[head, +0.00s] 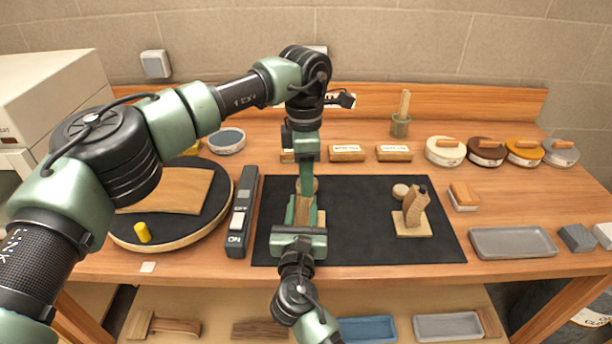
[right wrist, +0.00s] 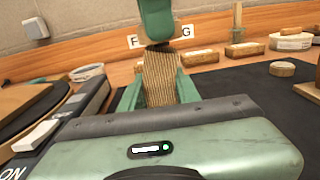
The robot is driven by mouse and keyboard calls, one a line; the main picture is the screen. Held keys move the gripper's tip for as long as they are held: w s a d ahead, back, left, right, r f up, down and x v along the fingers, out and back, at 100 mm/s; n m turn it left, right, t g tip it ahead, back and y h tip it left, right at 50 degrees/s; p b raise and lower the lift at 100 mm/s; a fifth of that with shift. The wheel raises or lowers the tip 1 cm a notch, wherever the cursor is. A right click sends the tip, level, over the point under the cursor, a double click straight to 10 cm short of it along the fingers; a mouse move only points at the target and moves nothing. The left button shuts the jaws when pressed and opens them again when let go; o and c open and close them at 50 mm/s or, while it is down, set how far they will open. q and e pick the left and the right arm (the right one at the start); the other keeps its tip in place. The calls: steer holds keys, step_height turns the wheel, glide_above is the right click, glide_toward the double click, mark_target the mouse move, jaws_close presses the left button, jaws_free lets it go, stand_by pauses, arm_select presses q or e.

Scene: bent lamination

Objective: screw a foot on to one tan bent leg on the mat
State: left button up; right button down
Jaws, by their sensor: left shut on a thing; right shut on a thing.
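A tan bent leg (head: 303,213) stands on the left part of the black mat (head: 355,215). My right gripper (head: 303,206) is shut on it from the near side; in the right wrist view the striped leg (right wrist: 160,80) rises between the green fingers. My left gripper (head: 307,188) points down from above and is shut at the leg's top. A small dark piece, seemingly a foot (right wrist: 158,46), shows between its tip and the leg; its seating is hidden. A second tan leg (head: 416,205) stands on a wooden block (head: 413,229) at right, with a dark top.
A round tan disc (head: 400,191) lies behind the second leg. A turntable (head: 122,232) with a wooden sheet and a grey switch box (head: 242,212) stand left of the mat. Tins, labelled blocks and a grey tray (head: 512,243) surround it. The mat's middle is clear.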

arm_select(q)
steer(key=m, duration=1.2)
steer(key=shift+w+d, duration=0.1)
steer(key=m, duration=1.2)
steer(key=shift+d+m, duration=0.1)
steer(key=shift+m, duration=0.3)
steer(key=o, duration=1.3)
